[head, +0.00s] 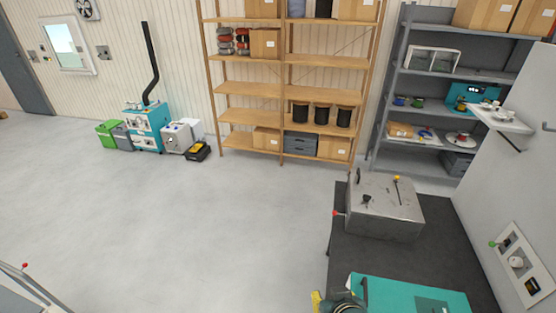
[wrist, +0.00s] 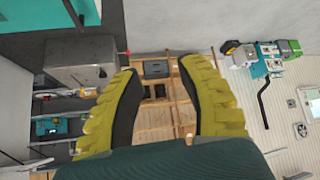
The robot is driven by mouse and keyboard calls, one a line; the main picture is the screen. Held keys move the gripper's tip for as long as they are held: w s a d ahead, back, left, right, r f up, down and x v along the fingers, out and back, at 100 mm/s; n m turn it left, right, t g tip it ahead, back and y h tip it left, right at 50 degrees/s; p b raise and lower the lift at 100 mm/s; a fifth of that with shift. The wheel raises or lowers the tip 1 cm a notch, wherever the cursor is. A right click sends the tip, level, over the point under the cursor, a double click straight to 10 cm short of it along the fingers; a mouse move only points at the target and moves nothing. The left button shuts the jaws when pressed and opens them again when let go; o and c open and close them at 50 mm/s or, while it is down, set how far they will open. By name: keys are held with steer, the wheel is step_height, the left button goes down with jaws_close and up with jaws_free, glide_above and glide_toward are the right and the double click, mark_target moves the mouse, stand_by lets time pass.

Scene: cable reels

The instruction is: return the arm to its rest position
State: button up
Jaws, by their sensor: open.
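My gripper (wrist: 159,67) shows in the wrist view with its two yellow ridged fingers and dark inner pads spread wide apart. Nothing is between the fingers; only the distant wooden shelving shows through the gap. In the head view, a yellow finger part (head: 318,302) and a dark rounded part of my arm show at the bottom edge, beside a teal box. The rest of my arm is out of view there.
A grey metal box (head: 384,208) with a red-tipped lever stands on a dark surface (head: 365,262), near the teal box (head: 415,294). Wooden shelving (head: 248,89) with black reels (head: 322,114) and grey shelving (head: 445,75) stand behind. The floor at left is clear.

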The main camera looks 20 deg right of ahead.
steer(key=w+a+r+n+t+y, duration=0.1)
steer(key=w+a+r+t, duration=0.15)
steer(key=a+r, duration=0.4)
steer(key=w+a+r+n+t, duration=0.1)
steer(key=w+a+r+t, duration=0.2)
steer(key=r, duration=0.7)
steer(key=w+a+r+n+t+y, duration=0.1)
steer(key=a+r+t, duration=0.2)
steer(key=a+r, duration=0.4)
steer(key=s+r+t, duration=0.3)
steer(key=s+r, duration=0.1)
steer(key=r, duration=0.3)
steer(key=s+r+t, duration=0.3)
steer(key=s+r, duration=0.1)
steer(key=r, duration=0.3)
steer(key=shift+a+r, duration=0.2)
steer(key=shift+r, duration=0.15)
